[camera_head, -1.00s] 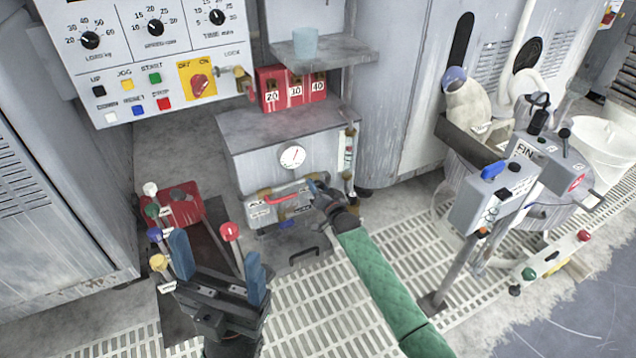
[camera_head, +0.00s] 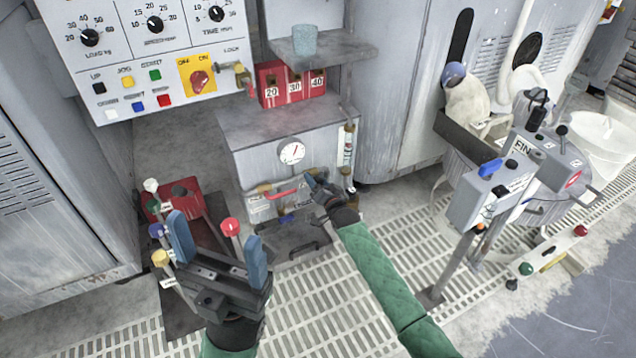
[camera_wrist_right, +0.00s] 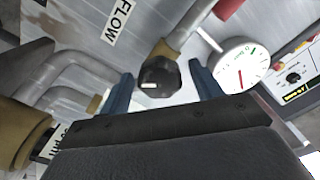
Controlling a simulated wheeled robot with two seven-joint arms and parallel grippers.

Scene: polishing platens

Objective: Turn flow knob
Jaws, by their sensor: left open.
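The flow knob (camera_wrist_right: 158,78) is a black round knob with a white mark, near a FLOW label (camera_wrist_right: 117,20) in the right wrist view. In that view my right gripper (camera_wrist_right: 163,90) is open, its blue fingertips on either side of the knob with gaps showing. I cannot tell how deep the knob sits between them. In the head view my right gripper (camera_head: 318,187) is at the front of the grey cabinet (camera_head: 255,165) and hides the knob. My left gripper (camera_head: 220,250) is open and empty, low at the left, in front of the coloured levers.
A round gauge (camera_head: 292,153) and a red handle (camera_head: 284,192) are close to my right gripper. Several ball-topped levers on a red box (camera_head: 182,190) stand near my left gripper. A control pedestal (camera_head: 490,190) stands at the right. Grated floor (camera_head: 320,290) lies open in front.

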